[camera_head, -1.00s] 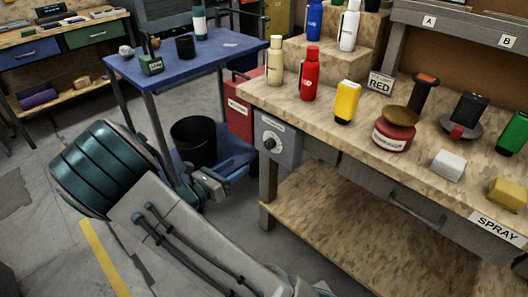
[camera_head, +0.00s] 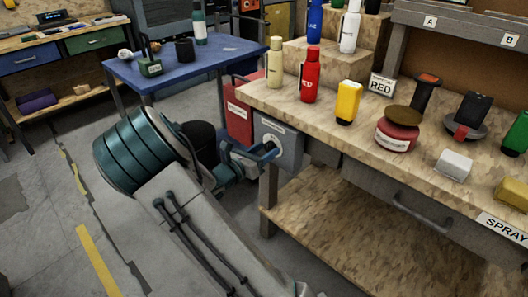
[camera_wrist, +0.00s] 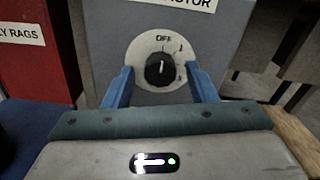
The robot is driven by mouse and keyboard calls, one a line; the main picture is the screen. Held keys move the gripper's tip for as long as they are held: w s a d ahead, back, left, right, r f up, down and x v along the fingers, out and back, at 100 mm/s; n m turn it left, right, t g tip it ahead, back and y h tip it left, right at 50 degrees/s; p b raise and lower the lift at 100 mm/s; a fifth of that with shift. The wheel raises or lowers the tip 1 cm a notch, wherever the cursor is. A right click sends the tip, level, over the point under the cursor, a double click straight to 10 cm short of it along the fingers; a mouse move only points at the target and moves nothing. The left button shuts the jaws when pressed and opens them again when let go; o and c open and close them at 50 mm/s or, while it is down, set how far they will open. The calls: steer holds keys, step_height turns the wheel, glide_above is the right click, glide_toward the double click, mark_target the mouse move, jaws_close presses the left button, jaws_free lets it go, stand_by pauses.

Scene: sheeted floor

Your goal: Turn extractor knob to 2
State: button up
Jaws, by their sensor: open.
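The extractor knob (camera_wrist: 161,69) is a round black dial on a white plate marked OFF at the top, on the front of a grey box (camera_wrist: 220,40). Its white pointer line points up, near OFF; the other marks on the right are too blurred to read surely. In the head view the grey box (camera_head: 288,146) hangs at the left end of the workbench, and my gripper hides part of the dial. My gripper (camera_wrist: 162,82) is open, with one blue finger on each side of the dial in the wrist view. I cannot tell whether the fingers touch it.
A red box labelled for rags (camera_wrist: 35,50) stands left of the grey box. The workbench (camera_head: 330,113) carries bottles and other items above it. A blue cart (camera_head: 225,62) and a dark bin (camera_head: 200,138) are at the left.

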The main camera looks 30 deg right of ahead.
steer(key=c, duration=1)
steer(key=shift+m, duration=0.3)
steer(key=m+b, duration=0.1)
steer(key=m, duration=0.2)
steer(key=shift+f+m, duration=0.1)
steer(key=shift+m, duration=0.2)
steer(key=m+b, duration=0.2)
steer(key=m, duration=0.1)
steer(key=shift+m, duration=0.3)
steer(key=m+b, duration=0.4)
steer(key=m, duration=0.1)
steer(key=shift+f+b, duration=0.1)
steer(key=shift+b, duration=0.2)
steer(key=shift+m+b, duration=1.3)
steer(key=shift+m, duration=0.2)
steer(key=shift+r, duration=0.25)
